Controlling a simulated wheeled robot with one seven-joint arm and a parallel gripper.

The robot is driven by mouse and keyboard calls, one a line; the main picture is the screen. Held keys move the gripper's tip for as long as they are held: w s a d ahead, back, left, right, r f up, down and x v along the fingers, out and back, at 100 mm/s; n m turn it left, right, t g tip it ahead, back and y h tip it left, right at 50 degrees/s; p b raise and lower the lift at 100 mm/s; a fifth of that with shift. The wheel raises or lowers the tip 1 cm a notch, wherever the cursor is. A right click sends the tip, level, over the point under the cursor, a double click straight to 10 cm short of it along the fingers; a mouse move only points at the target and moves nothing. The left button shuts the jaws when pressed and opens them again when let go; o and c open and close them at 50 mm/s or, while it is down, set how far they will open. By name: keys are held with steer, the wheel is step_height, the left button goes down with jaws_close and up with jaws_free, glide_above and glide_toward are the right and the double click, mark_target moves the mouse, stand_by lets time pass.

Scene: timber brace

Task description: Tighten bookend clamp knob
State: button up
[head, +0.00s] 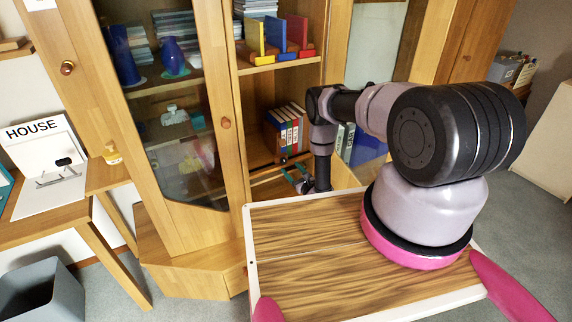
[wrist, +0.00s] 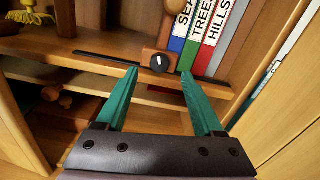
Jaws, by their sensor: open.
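The bookend clamp knob (wrist: 158,62) is a small round black knob with a white mark, on a wooden block at the shelf's front edge in the wrist view. The white mark slants slightly from upright. My gripper (wrist: 158,75) has two teal fingers, spread apart, with the knob showing between and just beyond their tips. No contact is visible, and the exact gap cannot be told. In the head view my gripper (head: 297,176) reaches into the cabinet, low in front of the book shelf, and the knob is too small to make out.
Books (wrist: 205,35) labelled SEA, TREES and HILLS stand behind and right of the knob. A black strip (wrist: 105,59) runs along the shelf edge. The glass cabinet door (head: 175,120) stands left of my arm. Colourful bookends (head: 272,38) stand on the shelf above.

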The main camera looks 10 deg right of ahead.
mark_target(285, 161)
steer(key=shift+x, duration=2.7)
jaws_close()
